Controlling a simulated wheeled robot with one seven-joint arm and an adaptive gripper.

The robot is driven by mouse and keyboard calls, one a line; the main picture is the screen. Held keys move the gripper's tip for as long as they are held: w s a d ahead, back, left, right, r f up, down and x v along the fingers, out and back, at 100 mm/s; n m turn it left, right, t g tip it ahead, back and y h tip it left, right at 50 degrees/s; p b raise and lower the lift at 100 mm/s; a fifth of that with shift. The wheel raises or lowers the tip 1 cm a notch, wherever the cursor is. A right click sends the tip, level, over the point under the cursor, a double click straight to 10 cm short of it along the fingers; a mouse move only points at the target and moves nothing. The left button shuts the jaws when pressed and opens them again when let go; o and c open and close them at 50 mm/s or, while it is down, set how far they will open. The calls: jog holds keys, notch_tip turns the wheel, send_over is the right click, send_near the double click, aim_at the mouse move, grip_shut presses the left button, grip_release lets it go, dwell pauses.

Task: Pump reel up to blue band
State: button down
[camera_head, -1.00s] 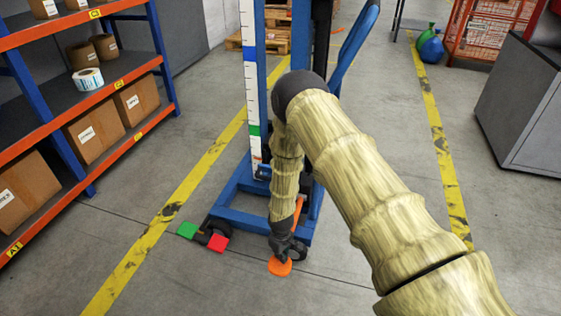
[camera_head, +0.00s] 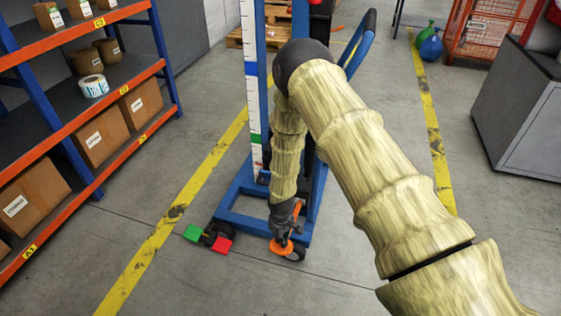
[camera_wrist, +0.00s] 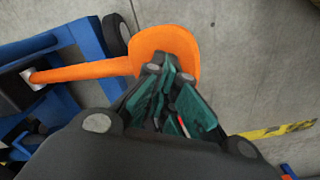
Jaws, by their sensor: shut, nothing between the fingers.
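The blue-framed lifter (camera_head: 240,193) stands in the middle of the head view. Its white upright scale (camera_head: 249,105) carries a blue band (camera_head: 251,69) high up and a green band (camera_head: 254,139) lower down. No reel can be made out; my arm covers part of the mast. The orange foot pedal (camera_head: 280,248) sticks out at the lifter's base, and its round pad shows in the wrist view (camera_wrist: 190,42). My gripper (camera_head: 286,238) is shut and empty, pointing down at the pad. Its fingertips (camera_wrist: 167,64) overlap the pad and appear to touch it.
A rack with boxes (camera_head: 101,136) stands at the left. A grey cabinet (camera_head: 530,115) stands at the right. The floor in front is clear.

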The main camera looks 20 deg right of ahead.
jog(key=shift+r, duration=0.85)
jog(key=shift+f, duration=0.2)
notch_tip(320, 180, down, 16)
jog(key=b, duration=0.9)
notch_tip(320, 180, up, 16)
jog(key=p, duration=1.1)
jog(key=shift+r+p, duration=0.2)
jog(key=shift+p, duration=0.15)
jog(key=shift+f, duration=0.2)
